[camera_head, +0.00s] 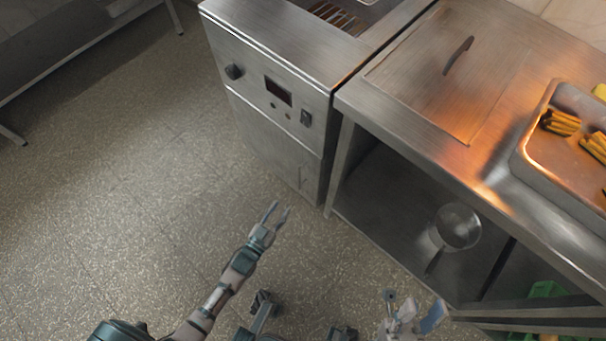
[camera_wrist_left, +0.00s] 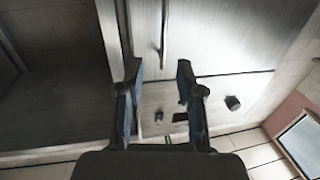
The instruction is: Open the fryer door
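The fryer (camera_head: 290,68) is a steel cabinet with a knob, a small display and switches on its front panel. Its door (camera_head: 262,135) is the lower front panel and looks shut. A thin vertical handle (camera_head: 303,177) is near the door's right edge. In the left wrist view the handle (camera_wrist_left: 164,35) shows just beyond the fingertips. My left gripper (camera_head: 278,210) is open and empty, in front of the door's lower right part and apart from the handle. My right gripper (camera_head: 413,306) is low at the bottom edge, with its fingers spread and empty.
A steel counter (camera_head: 400,95) with an open shelf adjoins the fryer's right side. A pan (camera_head: 458,226) is on the shelf, and a food tray (camera_head: 530,150) stands on top. A bench (camera_head: 60,45) is at far left. The floor before the fryer is clear.

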